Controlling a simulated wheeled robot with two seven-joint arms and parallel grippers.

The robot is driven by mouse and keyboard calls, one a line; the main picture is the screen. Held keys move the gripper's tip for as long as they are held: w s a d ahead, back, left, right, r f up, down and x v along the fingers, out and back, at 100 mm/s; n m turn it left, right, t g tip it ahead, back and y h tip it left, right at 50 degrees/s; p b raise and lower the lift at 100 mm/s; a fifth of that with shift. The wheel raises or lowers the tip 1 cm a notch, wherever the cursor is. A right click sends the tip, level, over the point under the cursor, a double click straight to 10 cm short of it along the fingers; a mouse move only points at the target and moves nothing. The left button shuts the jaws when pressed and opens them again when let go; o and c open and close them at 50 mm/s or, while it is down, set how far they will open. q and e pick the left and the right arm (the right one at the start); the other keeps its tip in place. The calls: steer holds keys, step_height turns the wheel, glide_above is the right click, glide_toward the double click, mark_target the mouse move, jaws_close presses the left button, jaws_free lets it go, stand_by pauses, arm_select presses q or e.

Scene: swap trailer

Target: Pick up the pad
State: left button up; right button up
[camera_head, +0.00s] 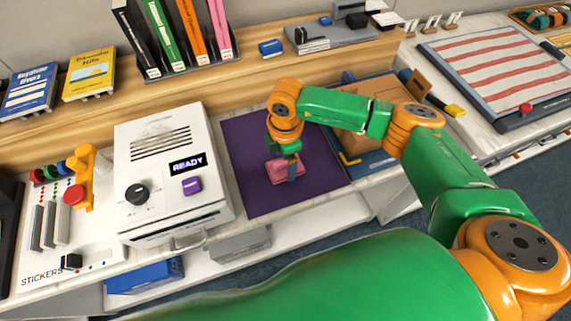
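A small pink pad (277,171) lies on or just above the purple mat (245,150), near the mat's middle. My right gripper (290,174) points down at the pad from above, with a dark finger against or in front of its right part. The wrist and finger hide part of the pad, so I cannot tell whether the fingers are closed on it. My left gripper is not in view.
A white machine (165,225) with a READY display stands left of the mat. A blue board with a cardboard box (370,112) lies to the right, under my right arm. A wooden shelf (190,92) with upright binders runs behind. The mat's front half is clear.

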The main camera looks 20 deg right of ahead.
mark_target(281, 180)
steer(key=shift+c, duration=1.4)
steer(key=shift+w, duration=0.1)
steer(key=shift+r, duration=0.35)
steer(key=shift+s+a+r+p, duration=1.25)
steer(key=shift+s+r+p, duration=0.15)
steer(key=shift+s+r, duration=0.65)
steer(key=shift+s+a+r+p, duration=1.25)
steer(key=shift+s+r+p, duration=0.15)
steer(key=shift+s+r, duration=0.6)
steer(key=shift+s+a+r+p, duration=1.25)
steer(key=shift+s+r+p, duration=0.15)
steer(key=shift+s+r, duration=0.6)
